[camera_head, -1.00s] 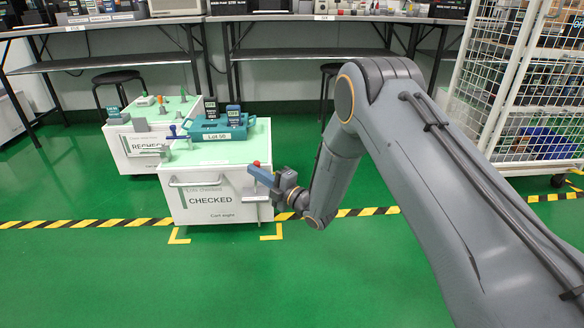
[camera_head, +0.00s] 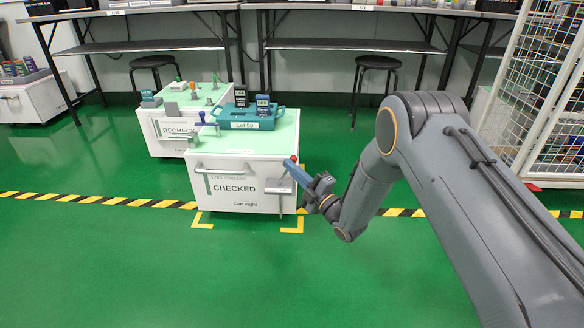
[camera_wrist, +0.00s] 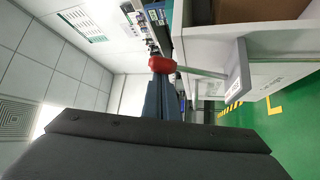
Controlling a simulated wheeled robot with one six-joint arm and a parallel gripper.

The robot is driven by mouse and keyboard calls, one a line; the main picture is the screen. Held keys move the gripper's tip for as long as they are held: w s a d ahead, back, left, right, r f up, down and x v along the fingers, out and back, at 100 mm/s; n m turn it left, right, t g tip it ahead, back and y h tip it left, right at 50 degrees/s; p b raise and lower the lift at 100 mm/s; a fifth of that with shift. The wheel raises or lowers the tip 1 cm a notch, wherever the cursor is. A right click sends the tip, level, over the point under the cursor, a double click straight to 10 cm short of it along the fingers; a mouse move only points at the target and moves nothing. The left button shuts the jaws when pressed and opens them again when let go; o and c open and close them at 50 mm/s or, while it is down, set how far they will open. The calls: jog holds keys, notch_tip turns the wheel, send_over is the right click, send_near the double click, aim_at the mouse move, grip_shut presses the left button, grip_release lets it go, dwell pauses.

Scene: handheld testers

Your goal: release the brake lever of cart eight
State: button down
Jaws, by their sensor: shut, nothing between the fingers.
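Cart eight (camera_head: 240,190) is the white cart marked CHECKED, with a pale green top. Its brake lever shows a red knob (camera_head: 293,159) at the front right corner, partly behind my fingers. In the wrist view the red knob (camera_wrist: 162,64) sits on a pale rod running to a grey bracket plate (camera_wrist: 238,70) on the cart's side. My gripper (camera_head: 289,166), with blue fingers, is shut and empty. Its tips are right at the knob. I cannot tell whether they touch it.
A blue Lot 50 tray (camera_head: 245,123) with handheld testers stands on cart eight. A RECHECK cart (camera_head: 165,140) is behind to the left. A wire cage trolley (camera_head: 550,90) stands at right. Green floor in front is clear, with yellow corner marks (camera_head: 203,220).

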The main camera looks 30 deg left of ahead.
jog(key=s+a+r+p, duration=0.2)
jog(key=s+a+p, duration=0.1)
jog(key=s, duration=0.1)
jog(key=w+p+v, duration=0.1)
jog(key=p+v, duration=0.2)
jog(key=v, duration=0.7)
jog(key=shift+d+f, duration=0.35)
jog(key=shift+f, duration=0.15)
